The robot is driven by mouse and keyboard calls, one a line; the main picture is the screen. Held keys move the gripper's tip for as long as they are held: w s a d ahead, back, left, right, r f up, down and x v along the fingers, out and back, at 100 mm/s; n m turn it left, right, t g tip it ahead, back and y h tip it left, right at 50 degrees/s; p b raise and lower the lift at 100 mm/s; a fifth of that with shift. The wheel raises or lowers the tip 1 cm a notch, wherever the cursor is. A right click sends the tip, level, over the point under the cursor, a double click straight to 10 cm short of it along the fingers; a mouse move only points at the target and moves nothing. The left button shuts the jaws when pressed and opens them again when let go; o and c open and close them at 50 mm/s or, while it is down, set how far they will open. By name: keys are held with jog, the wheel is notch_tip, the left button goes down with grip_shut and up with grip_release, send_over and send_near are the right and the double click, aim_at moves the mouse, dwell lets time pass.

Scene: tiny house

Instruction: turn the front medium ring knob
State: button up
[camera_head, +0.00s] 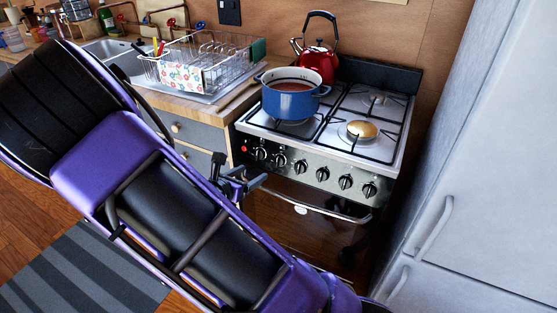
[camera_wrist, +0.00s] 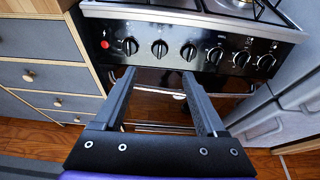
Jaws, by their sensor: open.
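The stove's front panel (camera_head: 310,172) carries a row of several black knobs, and which one is the front medium ring knob cannot be read from its markings. In the wrist view, the second knob from the left (camera_wrist: 160,48) and the third knob (camera_wrist: 188,52) are just beyond the fingertips. My gripper (camera_wrist: 158,74) is open and empty, its two fingers pointing toward the panel just below these knobs. In the head view my gripper (camera_head: 243,172) is in front of the stove's left side, below the left knobs. No contact with a knob is visible.
A blue pot (camera_head: 291,103) and red kettle (camera_head: 317,62) stand on the stove. The oven handle (camera_head: 318,207) runs below the panel. Drawers (camera_wrist: 48,77) are at left, a grey fridge (camera_head: 480,170) at right. A dish rack (camera_head: 200,70) sits on the counter.

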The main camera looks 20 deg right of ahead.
aim_at(277, 158)
jog(key=b+x, duration=0.3)
jog(key=x, duration=1.3)
jog(key=shift+w+d, duration=0.25)
jog(key=shift+d, duration=0.05)
grip_shut()
